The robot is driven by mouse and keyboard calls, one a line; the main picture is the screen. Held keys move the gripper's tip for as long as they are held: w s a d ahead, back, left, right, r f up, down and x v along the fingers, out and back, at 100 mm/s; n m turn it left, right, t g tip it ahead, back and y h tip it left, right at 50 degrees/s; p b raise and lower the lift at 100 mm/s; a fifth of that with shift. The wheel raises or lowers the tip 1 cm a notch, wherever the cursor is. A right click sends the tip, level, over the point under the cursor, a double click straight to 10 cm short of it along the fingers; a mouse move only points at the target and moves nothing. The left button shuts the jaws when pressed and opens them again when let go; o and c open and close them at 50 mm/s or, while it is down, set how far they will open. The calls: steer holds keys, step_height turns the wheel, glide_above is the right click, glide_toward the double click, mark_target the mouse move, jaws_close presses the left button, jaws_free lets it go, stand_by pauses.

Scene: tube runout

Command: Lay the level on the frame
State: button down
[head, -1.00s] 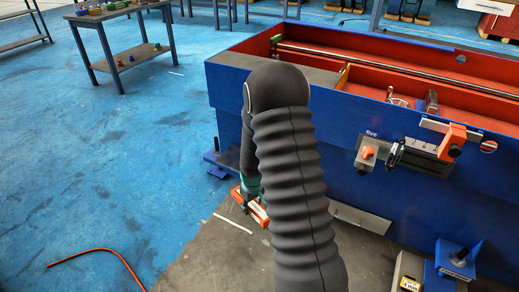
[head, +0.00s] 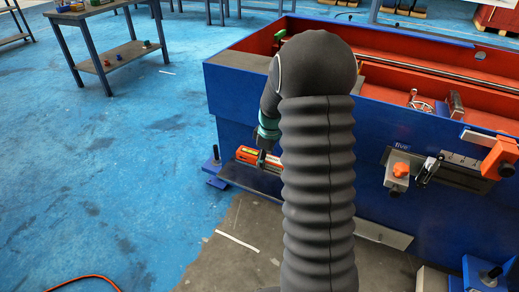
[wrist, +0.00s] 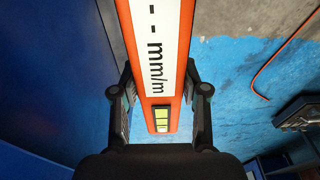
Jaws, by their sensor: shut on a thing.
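The level (head: 247,154) is an orange bar with a vial window, seen in the head view beside the near left part of the blue frame (head: 240,85). It is below the frame's top edge and in front of its outer wall. In the wrist view the level (wrist: 158,45) runs from the top edge down between my fingers, showing its white "mm/m" face and a yellow-green vial. My gripper (wrist: 160,95) is shut on the level. In the head view my gripper (head: 265,155) is partly hidden behind my arm.
The frame has a red interior with a long rod (head: 430,78). An orange-knobbed clamp (head: 398,172) and other fittings are on its outer wall. A grey bench (head: 105,15) stands at the back left. The blue floor between is mostly clear. A red hose (wrist: 275,65) lies on the floor.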

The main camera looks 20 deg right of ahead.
steer(key=shift+w+a, duration=0.1)
steer(key=shift+w, duration=0.25)
steer(key=shift+s+d, duration=0.15)
steer(key=shift+d, duration=0.15)
steer(key=shift+f, duration=0.15)
steer(key=b, duration=0.6)
glide_above(263, 183)
steer(key=shift+d+f, duration=0.15)
steer(key=shift+f, duration=1.65)
steer(key=shift+d+f, duration=0.1)
steer(key=shift+f, duration=1.7)
steer(key=shift+f, duration=0.8)
steer(key=c, duration=0.5)
jaws_free()
steer(key=shift+s, duration=0.1)
